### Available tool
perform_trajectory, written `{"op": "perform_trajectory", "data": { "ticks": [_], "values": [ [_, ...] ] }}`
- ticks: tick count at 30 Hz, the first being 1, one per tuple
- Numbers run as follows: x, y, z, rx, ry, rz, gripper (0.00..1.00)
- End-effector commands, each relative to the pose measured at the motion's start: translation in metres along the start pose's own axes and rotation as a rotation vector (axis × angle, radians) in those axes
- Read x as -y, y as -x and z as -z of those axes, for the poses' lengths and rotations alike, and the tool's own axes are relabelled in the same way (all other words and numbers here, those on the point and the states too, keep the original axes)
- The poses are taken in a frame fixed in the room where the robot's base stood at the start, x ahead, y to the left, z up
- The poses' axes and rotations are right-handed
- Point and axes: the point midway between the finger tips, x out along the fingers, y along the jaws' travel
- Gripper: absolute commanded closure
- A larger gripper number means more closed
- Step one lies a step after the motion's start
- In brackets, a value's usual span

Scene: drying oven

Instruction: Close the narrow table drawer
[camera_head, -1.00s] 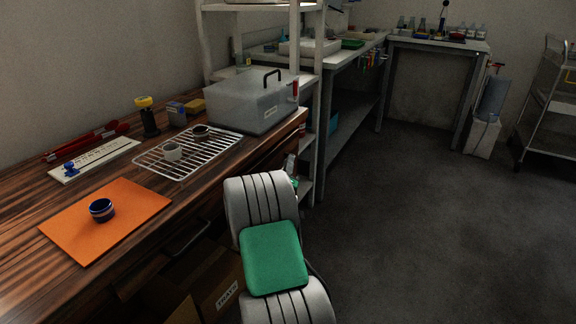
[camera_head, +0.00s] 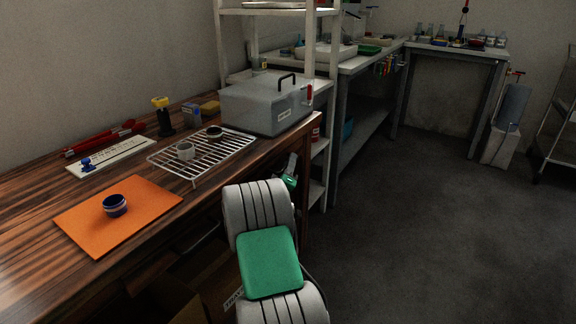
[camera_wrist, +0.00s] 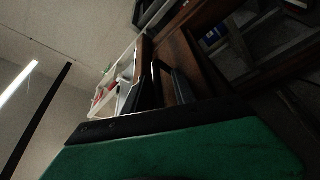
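The dark wooden table (camera_head: 150,200) runs along the left in the head view. Its front is in deep shadow, and a dark curved handle (camera_head: 203,240) shows low on it. My arm hides part of the front, so I cannot tell how far the narrow drawer stands out. My gripper (camera_head: 291,172) is partly hidden behind my arm, close to the table's right front end. In the wrist view, a brown wooden face (camera_wrist: 180,55) with a dark bar lies ahead.
A cardboard box (camera_head: 175,303) stands below. White shelving is beyond the table.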

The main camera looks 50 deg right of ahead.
Motion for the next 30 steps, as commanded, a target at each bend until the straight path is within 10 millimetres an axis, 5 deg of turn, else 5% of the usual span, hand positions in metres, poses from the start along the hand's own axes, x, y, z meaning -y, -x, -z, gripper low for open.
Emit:
{"op": "perform_trajectory", "data": {
  "ticks": [5, 16, 30],
  "values": [
    [0.001, 0.006, 0.001, 0.0, 0.001, 0.002, 0.67],
    [0.002, 0.072, 0.001, -0.002, 0.0, 0.003, 0.67],
    [0.001, 0.078, 0.001, -0.001, 0.0, 0.001, 0.67]
  ]
}}
